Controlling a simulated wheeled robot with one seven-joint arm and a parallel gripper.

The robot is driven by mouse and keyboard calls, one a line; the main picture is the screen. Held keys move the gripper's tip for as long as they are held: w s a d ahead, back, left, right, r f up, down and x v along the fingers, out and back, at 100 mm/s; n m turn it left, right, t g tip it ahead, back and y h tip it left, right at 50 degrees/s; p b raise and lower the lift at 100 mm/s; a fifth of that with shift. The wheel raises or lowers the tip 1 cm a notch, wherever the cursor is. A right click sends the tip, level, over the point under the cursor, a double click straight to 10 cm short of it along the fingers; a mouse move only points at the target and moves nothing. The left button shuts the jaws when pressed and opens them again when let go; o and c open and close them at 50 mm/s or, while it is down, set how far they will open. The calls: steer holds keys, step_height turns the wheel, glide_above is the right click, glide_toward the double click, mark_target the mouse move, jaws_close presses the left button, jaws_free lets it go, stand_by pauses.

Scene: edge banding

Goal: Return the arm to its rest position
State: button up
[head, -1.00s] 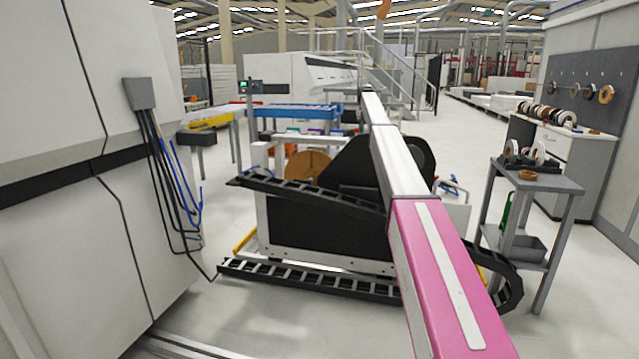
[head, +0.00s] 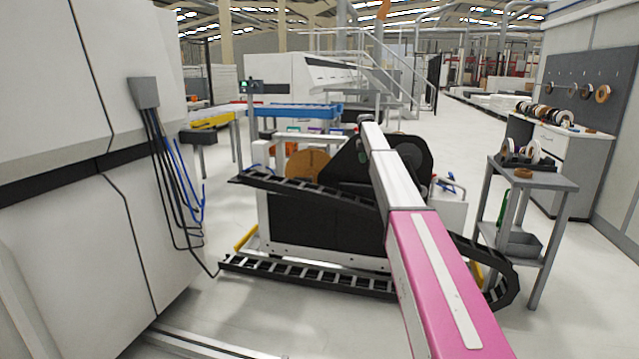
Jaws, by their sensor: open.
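My arm shows as a long pink and white beam rising from the bottom right to the middle of the picture. Its far end is in front of the black-and-white machine unit (head: 325,228). I cannot make out my gripper or its fingers in this view. The beam hides part of the machine unit behind it.
Black cable chains (head: 305,277) run along the machine unit near the floor. A large white cabinet (head: 75,235) fills the left. A grey cart (head: 560,183) with tape rolls (head: 535,150) stands at the right. Open floor (head: 265,325) lies in front.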

steer(key=s+a+f+m+t, duration=0.1)
steer(key=s+f+m, duration=0.5)
steer(key=s+f, duration=0.8)
steer(key=s+a+f+m, duration=0.1)
steer(key=s+f+m, duration=0.75)
steer(key=s, duration=0.95)
steer(key=s+f+m, duration=0.3)
steer(key=s, duration=0.7)
steer(key=s+a+f+m, duration=0.1)
steer(key=s+f+m, duration=0.3)
steer(key=s, duration=0.6)
steer(key=s+a+f+m+y, duration=0.1)
steer(key=s+f+m, duration=0.3)
steer(key=s, duration=0.6)
steer(key=shift+s+t, duration=0.35)
steer(key=shift+t, duration=0.05)
